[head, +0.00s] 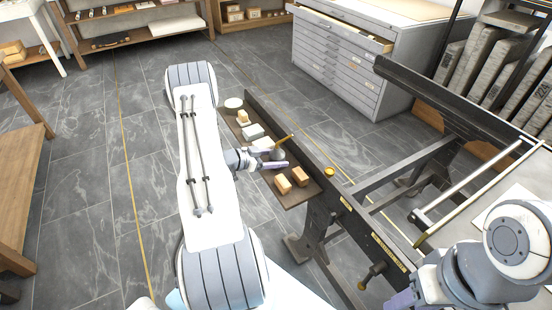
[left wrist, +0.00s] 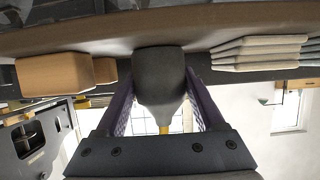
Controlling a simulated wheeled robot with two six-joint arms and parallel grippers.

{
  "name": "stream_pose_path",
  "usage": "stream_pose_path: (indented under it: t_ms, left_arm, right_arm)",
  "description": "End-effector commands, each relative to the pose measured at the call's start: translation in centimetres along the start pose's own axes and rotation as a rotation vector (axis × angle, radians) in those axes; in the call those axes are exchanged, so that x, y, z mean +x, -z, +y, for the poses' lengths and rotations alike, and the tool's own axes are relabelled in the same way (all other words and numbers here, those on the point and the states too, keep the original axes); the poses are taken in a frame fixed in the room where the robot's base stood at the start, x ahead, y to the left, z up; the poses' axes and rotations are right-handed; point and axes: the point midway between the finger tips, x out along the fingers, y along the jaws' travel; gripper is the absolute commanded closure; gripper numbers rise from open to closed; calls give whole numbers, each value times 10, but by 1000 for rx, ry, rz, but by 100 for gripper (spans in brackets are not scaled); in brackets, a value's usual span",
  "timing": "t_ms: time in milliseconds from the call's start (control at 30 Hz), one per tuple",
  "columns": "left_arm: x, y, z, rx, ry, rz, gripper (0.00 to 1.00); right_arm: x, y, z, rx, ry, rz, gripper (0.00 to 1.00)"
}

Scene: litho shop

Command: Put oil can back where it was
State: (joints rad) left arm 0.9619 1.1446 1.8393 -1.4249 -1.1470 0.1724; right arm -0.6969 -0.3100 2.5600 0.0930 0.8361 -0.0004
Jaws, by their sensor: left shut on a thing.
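The oil can is a small dark grey can (left wrist: 158,85) with a brass spout. In the left wrist view, which looks upside down, it sits between both fingers of my left gripper (left wrist: 160,100). In the head view my left gripper (head: 272,160) is shut on the oil can (head: 277,153) over the narrow wooden side shelf (head: 297,201). The can's base is at or very close to the shelf; I cannot tell if it touches. My right gripper (head: 400,300) is at the bottom right, mostly hidden by its arm and cut off.
Tan blocks (head: 283,183) lie at the shelf's near end. A grey folded stack (head: 252,132), another tan block (head: 243,117) and a white round item (head: 233,103) lie towards its far end. The dark press frame (head: 320,170) runs along the shelf's right side.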

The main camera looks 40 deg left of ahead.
Motion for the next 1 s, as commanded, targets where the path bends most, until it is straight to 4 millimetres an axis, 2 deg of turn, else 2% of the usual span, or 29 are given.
stream_pose_path:
  t_ms: [233, 267, 300, 333, 667, 767, 1000]
  left_arm:
    - [1, -3, 0, 0, 0, 1, 74]
    - [1, -3, 0, 0, 0, 0, 26]
    - [1, -2, 0, 0, 0, 0, 10]
    - [1, -2, 0, 0, 0, 0, 0]
    - [-2, 2, 0, 0, 0, 0, 0]
    - [-14, 1, -1, -1, 3, 0, 0]
    - [-66, 1, -1, -1, 5, 1, 0]
  right_arm:
    - [2, 0, 0, 0, 0, 0, 50]
    - [2, 0, 0, 0, 0, 0, 50]
    - [2, 0, 0, 0, 0, 0, 50]
    - [2, 0, 0, 0, 0, 0, 50]
    - [-2, 0, 0, 0, 0, 0, 50]
    - [-1, 0, 0, 0, 0, 0, 50]
    - [-2, 0, 0, 0, 0, 0, 50]
